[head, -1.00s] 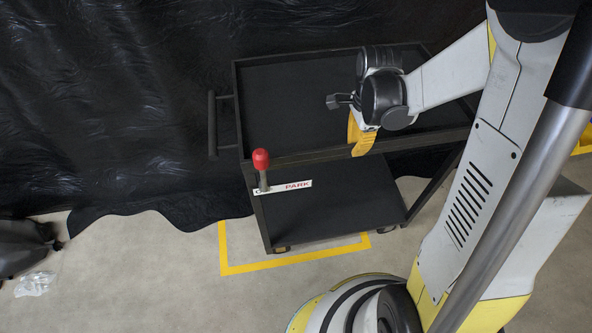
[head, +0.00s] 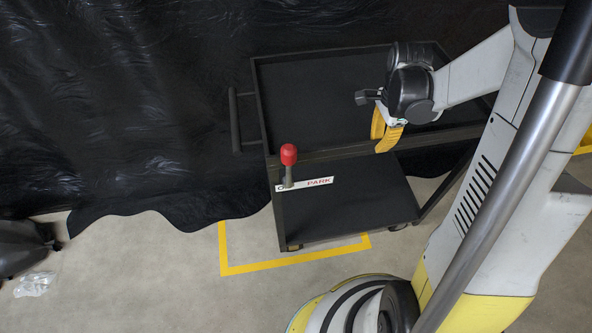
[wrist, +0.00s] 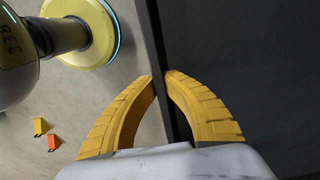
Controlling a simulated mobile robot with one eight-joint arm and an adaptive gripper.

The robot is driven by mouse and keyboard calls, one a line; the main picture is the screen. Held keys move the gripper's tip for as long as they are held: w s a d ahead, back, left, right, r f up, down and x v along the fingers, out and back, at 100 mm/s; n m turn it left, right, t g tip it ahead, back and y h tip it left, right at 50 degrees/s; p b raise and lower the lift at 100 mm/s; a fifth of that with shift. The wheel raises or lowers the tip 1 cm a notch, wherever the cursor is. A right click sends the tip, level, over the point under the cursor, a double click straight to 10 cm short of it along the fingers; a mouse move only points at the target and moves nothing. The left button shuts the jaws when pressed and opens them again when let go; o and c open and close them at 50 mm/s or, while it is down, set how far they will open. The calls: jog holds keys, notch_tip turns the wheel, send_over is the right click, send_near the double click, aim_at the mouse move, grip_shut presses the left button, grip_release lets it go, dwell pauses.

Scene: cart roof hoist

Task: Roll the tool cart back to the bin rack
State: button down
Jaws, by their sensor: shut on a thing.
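The black tool cart (head: 345,228) stands in the middle of the head view, with an upper tray, a lower shelf and a bar handle (head: 235,122) on its left side. A lever with a red knob (head: 288,155) stands by a label strip reading PARK (head: 320,181) on the cart's near side. My gripper (head: 385,137) is at the near edge of the upper tray. In the wrist view its yellow fingers (wrist: 160,78) are closed on the dark tray rim (wrist: 155,45). No bin rack can be made out.
A yellow floor outline (head: 290,261) lies under and in front of the cart. A black sheet (head: 100,110) hangs behind and left, its hem on the floor. A dark object (head: 22,245) and clear crumpled plastic (head: 35,284) lie at far left. Small yellow and orange pieces (wrist: 54,142) lie on the floor.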

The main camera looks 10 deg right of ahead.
aim_at(473, 127)
jog(key=shift+s+d, duration=0.1)
jog(key=shift+d, duration=3.45)
jog(key=shift+s+d+b, duration=0.2)
jog(key=shift+d+b, duration=0.1)
jog(key=shift+d, duration=4.7)
jog(key=shift+s+d, duration=0.15)
jog(key=shift+d, duration=4.85)
jog(key=shift+d, duration=0.6)
jog(key=shift+s+d+p, duration=0.2)
jog(key=shift+d+p, duration=0.1)
jog(key=shift+d, duration=4.1)
